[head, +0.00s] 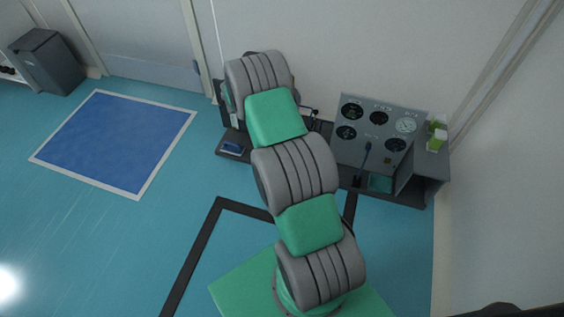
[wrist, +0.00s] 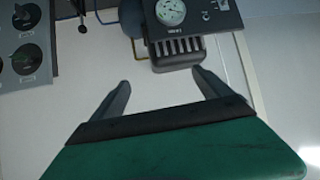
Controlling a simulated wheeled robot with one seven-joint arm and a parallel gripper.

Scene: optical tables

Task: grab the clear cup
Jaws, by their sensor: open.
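I cannot make out a clear cup in either view. My gripper (wrist: 161,78) shows in the wrist view with its two dark fingers spread apart and nothing between them. Past the fingertips is a pale wall-like surface, with the lower edge of a dark box with a gauge (wrist: 176,30) above them. In the head view my arm's grey and green links rise through the middle and hide part of the bench, and the gripper itself cannot be seen there.
A grey panel with several dials (head: 377,130) stands on a dark bench (head: 412,190) against the wall. Green-and-white containers (head: 437,136) stand at its right end. A grey bin (head: 46,60) is at the far left. The floor around the blue mat (head: 115,143) is clear.

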